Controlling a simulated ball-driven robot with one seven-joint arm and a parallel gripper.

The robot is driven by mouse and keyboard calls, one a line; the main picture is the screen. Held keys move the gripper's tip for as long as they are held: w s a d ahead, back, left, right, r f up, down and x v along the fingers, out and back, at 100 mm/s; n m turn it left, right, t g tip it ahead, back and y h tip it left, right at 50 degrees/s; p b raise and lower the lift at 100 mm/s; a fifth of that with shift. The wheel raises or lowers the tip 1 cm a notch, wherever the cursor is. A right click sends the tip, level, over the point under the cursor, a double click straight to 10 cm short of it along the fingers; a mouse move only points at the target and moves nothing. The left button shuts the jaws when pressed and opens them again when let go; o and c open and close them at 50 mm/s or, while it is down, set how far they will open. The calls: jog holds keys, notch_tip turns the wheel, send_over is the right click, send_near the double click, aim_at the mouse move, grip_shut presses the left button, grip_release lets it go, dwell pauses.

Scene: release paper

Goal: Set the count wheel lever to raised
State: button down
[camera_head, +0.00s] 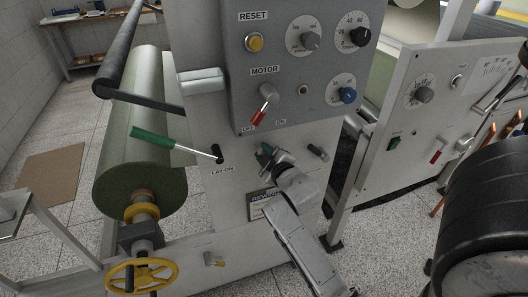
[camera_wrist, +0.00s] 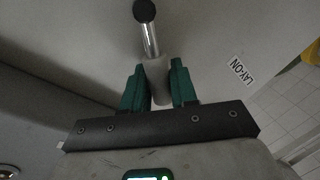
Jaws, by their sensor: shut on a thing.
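My gripper (camera_head: 266,154) is at the lower white panel of the machine, right of the LAY-ON label. In the wrist view my gripper (camera_wrist: 158,68) has its green fingers shut on the grey handle of a lever (camera_wrist: 150,40), one finger on each side. The lever has a bright metal shaft and a black round end at the top of that view. I take it to be the count wheel lever, but no label naming it is readable. In the head view my gripper and wrist mostly hide it.
The green-handled LAY-ON lever (camera_head: 165,139) sticks out left of my gripper. A short grey peg (camera_head: 317,152) is just right of it. The grey control box (camera_head: 290,85) with knobs is above. A paper roll (camera_head: 118,165) and yellow handwheel (camera_head: 142,277) are at left.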

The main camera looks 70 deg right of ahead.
dwell(0.4)
jog(key=c, duration=1)
grip_release()
jog(key=shift+w+a, duration=0.1)
jog(key=b+v, duration=0.2)
jog(key=v, duration=0.8)
jog(key=shift+s+a, duration=0.2)
jog(key=shift+s, duration=0.1)
jog(key=shift+r, duration=0.1)
